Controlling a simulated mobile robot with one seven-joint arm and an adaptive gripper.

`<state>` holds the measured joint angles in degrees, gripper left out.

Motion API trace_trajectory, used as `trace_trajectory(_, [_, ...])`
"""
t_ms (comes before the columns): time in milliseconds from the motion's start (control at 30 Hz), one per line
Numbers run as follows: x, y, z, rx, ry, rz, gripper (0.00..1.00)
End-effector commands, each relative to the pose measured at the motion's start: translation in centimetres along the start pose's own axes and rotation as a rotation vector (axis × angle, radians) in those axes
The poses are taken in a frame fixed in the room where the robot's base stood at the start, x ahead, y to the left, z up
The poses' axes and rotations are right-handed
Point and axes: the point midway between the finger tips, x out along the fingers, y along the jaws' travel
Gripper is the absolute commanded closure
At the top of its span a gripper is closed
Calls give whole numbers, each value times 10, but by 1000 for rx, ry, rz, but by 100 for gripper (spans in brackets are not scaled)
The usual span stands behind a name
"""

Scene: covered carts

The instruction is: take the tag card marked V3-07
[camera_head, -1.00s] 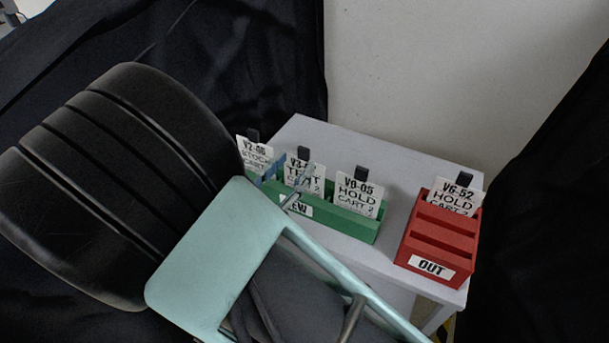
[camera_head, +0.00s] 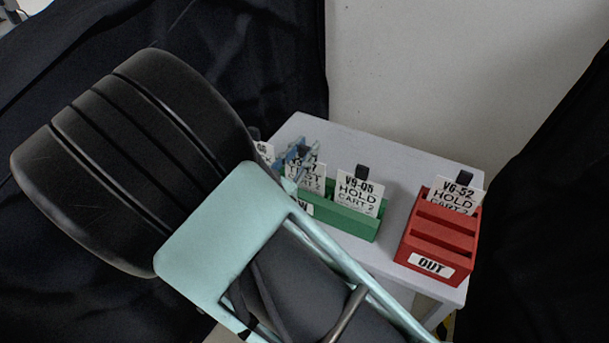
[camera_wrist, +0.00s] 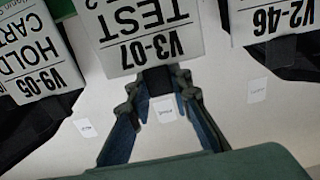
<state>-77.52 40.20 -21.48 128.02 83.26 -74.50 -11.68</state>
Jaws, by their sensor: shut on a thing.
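The white tag card V3-07 (camera_head: 312,180), marked TEST, stands in the green holder (camera_head: 350,222). In the wrist view this card (camera_wrist: 140,30) is upside down at the top middle, with a black tab (camera_wrist: 156,78) on its top edge. My gripper (camera_wrist: 160,94) is shut on that tab, one finger on each side. In the head view my gripper (camera_head: 303,152) is at the card's top and hides part of its marking. The card's lower end is hidden by the holder's front.
Card V9-05 (camera_head: 358,193) stands to the right in the green holder. Card V2-46 (camera_wrist: 275,18) is on the other side. A red holder (camera_head: 443,245) labelled OUT holds card V6-52 (camera_head: 456,195). The grey table top (camera_head: 420,165) is clear behind them.

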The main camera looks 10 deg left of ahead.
Motion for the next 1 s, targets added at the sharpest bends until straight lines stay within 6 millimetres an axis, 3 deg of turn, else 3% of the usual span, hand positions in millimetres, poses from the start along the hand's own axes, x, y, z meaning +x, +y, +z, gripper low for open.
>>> trace_trajectory(367, [0,0,-9,3,0,0,100])
trace_trajectory(700, [0,0,-66,6,0,1,100])
trace_trajectory(1000, [0,0,-101,2,-1,0,100])
